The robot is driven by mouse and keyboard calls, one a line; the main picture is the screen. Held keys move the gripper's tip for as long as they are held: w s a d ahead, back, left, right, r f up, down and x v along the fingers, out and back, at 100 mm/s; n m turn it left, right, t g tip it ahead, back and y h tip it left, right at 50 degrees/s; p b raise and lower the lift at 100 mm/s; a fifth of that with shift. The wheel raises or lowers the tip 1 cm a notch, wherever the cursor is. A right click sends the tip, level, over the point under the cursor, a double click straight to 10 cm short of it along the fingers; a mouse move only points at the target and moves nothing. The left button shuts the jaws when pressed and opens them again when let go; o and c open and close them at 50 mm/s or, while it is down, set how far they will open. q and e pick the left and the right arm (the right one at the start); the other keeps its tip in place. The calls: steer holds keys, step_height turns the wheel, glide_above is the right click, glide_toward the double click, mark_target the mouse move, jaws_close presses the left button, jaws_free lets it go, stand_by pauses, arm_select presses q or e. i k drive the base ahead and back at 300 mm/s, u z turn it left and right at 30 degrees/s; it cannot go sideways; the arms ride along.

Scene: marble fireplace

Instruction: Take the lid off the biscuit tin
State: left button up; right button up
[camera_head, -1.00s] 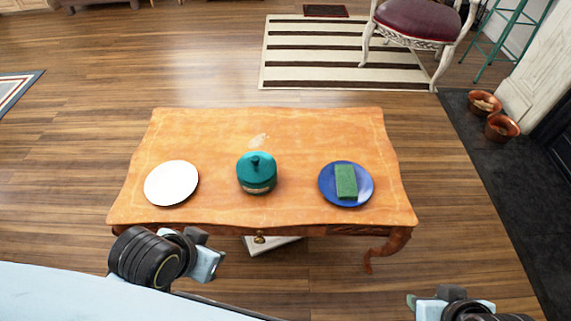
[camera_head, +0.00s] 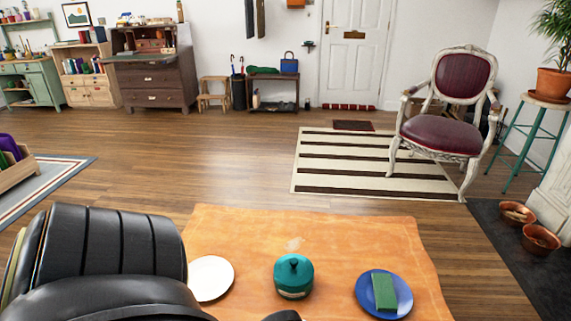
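The biscuit tin (camera_head: 293,288) is a round tin with a pale band, standing upright on the orange-brown wooden table (camera_head: 240,235). Its teal lid (camera_head: 293,268) with a dark knob is on top. In the head view a large black part of my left arm fills the lower left and covers the table's left front corner. Neither gripper's fingers show, so I cannot see whether they are open or shut. Nothing of mine is seen touching the tin.
A white plate (camera_head: 210,278) lies left of the tin, its edge partly close to my arm. A blue plate (camera_head: 366,301) with a green sponge (camera_head: 392,291) lies to the right. The table's back part is clear. A chair (camera_head: 440,132) stands beyond, on the right.

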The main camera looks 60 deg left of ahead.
mark_target(291, 270)
steer(key=z, duration=0.2)
steer(key=k, duration=0.35)
steer(key=u, duration=0.9)
